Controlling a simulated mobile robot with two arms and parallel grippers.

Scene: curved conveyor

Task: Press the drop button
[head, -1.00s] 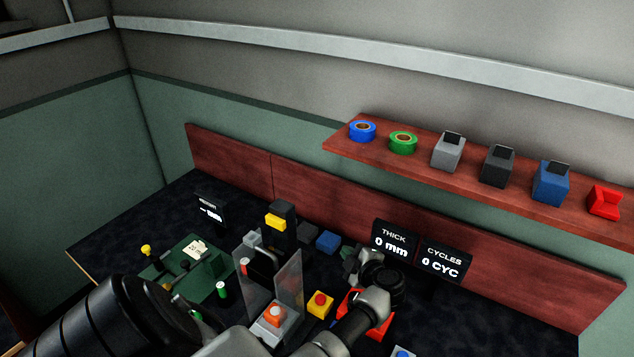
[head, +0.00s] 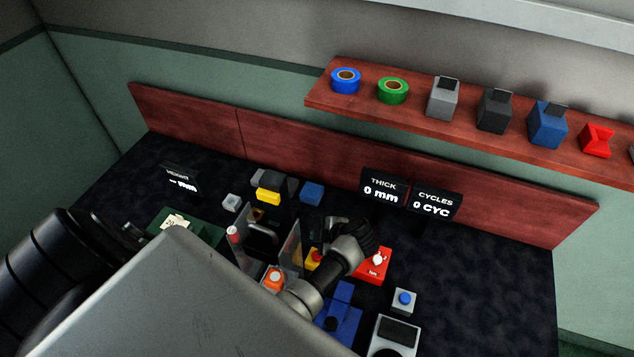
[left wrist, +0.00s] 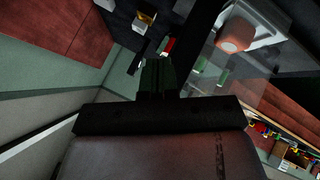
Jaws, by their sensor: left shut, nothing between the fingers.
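Several buttons stand on the dark table, and I cannot read which is the drop button. An orange button (head: 274,279) sits on a pale base beside a clear panel; it also shows in the left wrist view (left wrist: 237,36). A yellow box (head: 313,260) with a red top is partly behind my left arm. A red box (head: 372,266) with a pale top part is just right of my left wrist. A blue button (head: 404,298) on a grey base stands farther right. My left gripper (left wrist: 158,76) is shut and empty, apart from the orange button; its tips are unclear in the head view. My right gripper is not in view.
The clear panel (head: 291,246) stands upright beside the orange button. Two displays, THICK (head: 383,187) and CYCLES (head: 437,203), stand at the back. A blue fixture (head: 338,322) and a grey device (head: 393,336) are in front. The table's right side is bare.

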